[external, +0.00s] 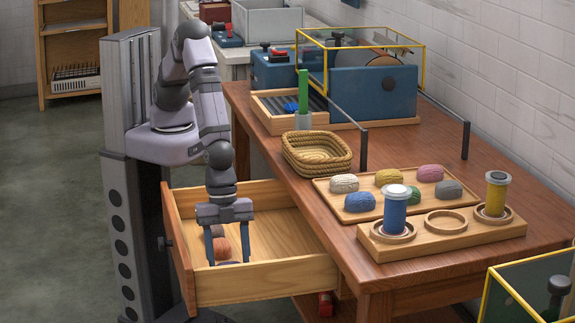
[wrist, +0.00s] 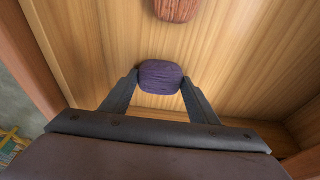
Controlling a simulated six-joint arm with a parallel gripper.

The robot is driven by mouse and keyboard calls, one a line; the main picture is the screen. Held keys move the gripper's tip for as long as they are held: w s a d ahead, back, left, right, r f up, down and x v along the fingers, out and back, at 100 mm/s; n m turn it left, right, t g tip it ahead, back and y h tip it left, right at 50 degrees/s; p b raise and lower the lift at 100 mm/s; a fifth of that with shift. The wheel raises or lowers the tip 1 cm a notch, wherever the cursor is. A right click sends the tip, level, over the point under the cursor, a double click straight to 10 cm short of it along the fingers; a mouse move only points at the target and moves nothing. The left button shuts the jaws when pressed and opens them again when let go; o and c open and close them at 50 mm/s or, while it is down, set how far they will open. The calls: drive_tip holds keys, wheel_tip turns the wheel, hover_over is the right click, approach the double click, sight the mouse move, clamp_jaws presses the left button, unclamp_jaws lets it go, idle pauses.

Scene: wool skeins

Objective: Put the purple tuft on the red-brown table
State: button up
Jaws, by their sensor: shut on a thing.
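In the wrist view the purple tuft (wrist: 161,77) sits between the two fingers of my gripper (wrist: 160,84), which are shut on its sides. Pale drawer wood shows behind it. In the external view my gripper (external: 230,262) reaches down into the open wooden drawer (external: 285,245); I cannot clearly make out the purple tuft there. The height of the tuft above the drawer floor is hard to tell. The red-brown table (external: 405,150) stands to the right, above the drawer.
The table bears a woven basket (external: 318,167), a tray (external: 325,188) of several skeins, a spool rack (external: 385,248) and a blue machine (external: 372,96). Bare tabletop shows between the posts and along the front-left edge.

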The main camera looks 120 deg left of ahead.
drive_tip(key=shift+r, duration=0.1)
drive_tip(key=shift+c, duration=0.2)
wheel_tip(320, 180, up, 30)
drive_tip(key=w+a+n+y+p, duration=0.1)
drive_tip(key=w+a+n+p, duration=0.4)
drive_tip(key=a, duration=0.9)
drive_tip(key=w+a+n+y+p, duration=0.1)
drive_tip(key=w+a+n, duration=0.3)
drive_tip(key=w+a, duration=0.75)
drive_tip(key=n+y+p, duration=0.2)
drive_tip(key=n+p, duration=0.3)
drive_tip(key=n, duration=0.4)
hover_over(357, 141)
drive_tip(key=shift+d+f+p, duration=0.15)
drive_tip(key=shift+f+p, duration=0.7)
drive_tip(key=shift+f, duration=6.75)
